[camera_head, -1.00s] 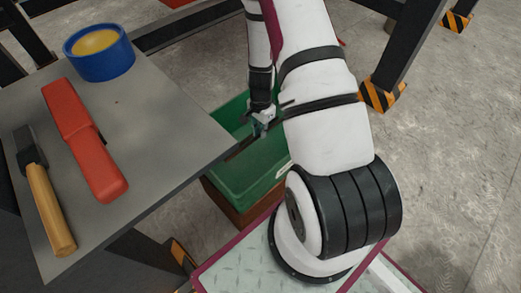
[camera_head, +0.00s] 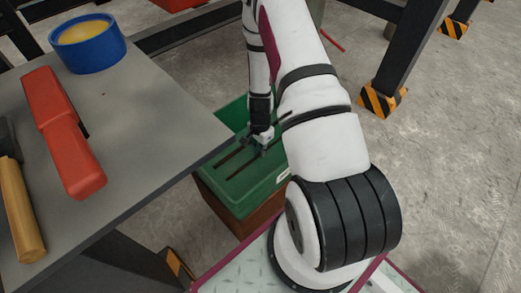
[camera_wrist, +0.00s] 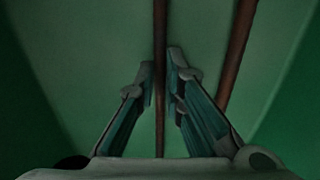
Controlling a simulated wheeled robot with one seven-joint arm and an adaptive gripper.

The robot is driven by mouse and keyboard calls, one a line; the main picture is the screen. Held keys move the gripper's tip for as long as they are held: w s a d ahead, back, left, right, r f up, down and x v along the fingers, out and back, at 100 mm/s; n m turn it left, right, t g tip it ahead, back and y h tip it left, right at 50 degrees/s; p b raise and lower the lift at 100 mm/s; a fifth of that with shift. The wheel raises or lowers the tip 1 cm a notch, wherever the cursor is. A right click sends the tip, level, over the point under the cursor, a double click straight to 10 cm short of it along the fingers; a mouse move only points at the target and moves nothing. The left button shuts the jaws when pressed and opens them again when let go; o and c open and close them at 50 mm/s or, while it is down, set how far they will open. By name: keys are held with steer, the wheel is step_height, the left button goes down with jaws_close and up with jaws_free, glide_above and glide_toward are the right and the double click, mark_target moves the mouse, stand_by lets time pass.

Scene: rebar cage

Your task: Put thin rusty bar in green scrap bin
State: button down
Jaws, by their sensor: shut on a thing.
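My gripper (camera_head: 262,140) is down at the bin's opening. In the wrist view its fingers (camera_wrist: 160,85) are shut on the thin rusty bar (camera_wrist: 160,35), which runs lengthwise between the fingertips. A second, thicker-looking rusty bar (camera_wrist: 238,40) lies in the bin to the right of the held one. In the head view two dark bars show in the bin, partly hidden by my gripper. I cannot tell whether the held bar touches the bin floor.
A grey table (camera_head: 150,130) at left bears a red tool (camera_head: 65,140), a wooden-handled hammer (camera_head: 22,215) and a blue roll (camera_head: 88,45). Its corner is close to the bin. A black post with a striped foot (camera_head: 383,100) stands right of my arm.

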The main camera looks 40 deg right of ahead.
steer(key=c, duration=1.7)
jaws_free()
steer(key=w+a+r+n+p, duration=0.1)
steer(key=a+r+n+p, duration=0.15)
steer(key=r, duration=0.95)
steer(key=w+a+r+n+p, duration=0.1)
steer(key=a+r+p, duration=0.2)
steer(key=r, duration=0.9)
steer(key=s+a+r+n+y, duration=0.1)
steer(key=s+a+r+n, duration=0.1)
steer(key=a+r, duration=0.35)
steer(key=s+a+r+n, duration=0.2)
steer(key=r, duration=0.7)
steer(key=s+a+r+n, duration=0.3)
steer(key=s+r, duration=0.2)
steer(key=s, duration=0.1)
steer(key=s+a+r+n, duration=0.3)
steer(key=s+r, duration=0.2)
steer(key=s, duration=0.1)
steer(key=s+r+n, duration=0.1)
steer(key=s, duration=0.3)
steer(key=s+r+n, duration=0.1)
steer(key=s, duration=0.3)
steer(key=s+r+n+h, duration=0.1)
steer(key=s+n, duration=0.1)
steer(key=s, duration=0.2)
steer(key=shift+s+a+r, duration=0.15)
steer(key=shift+s+a, duration=0.1)
steer(key=shift+s, duration=0.05)
